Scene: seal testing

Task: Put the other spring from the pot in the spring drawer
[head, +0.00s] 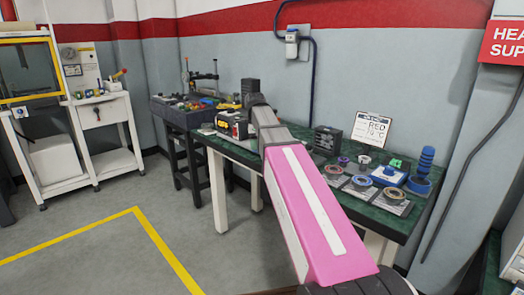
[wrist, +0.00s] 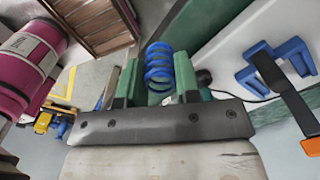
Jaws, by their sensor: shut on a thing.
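In the wrist view my gripper (wrist: 158,78) has two green fingers closed on a blue coil spring (wrist: 159,62). The spring stands between the fingers and its coils show above their tips. It is held clear of the surfaces behind it. In the head view my pink arm reaches over the green-topped bench, and the spring cannot be made out there. I cannot clearly identify the pot or the spring drawer in either view.
The green bench (head: 240,149) carries a black and yellow box (head: 233,125), ring parts on grey plates and a blue ribbed piece (head: 426,162). A magenta cylinder (wrist: 28,48), a brown slatted unit (wrist: 95,20) and a blue bracket (wrist: 282,60) surround my gripper in the wrist view.

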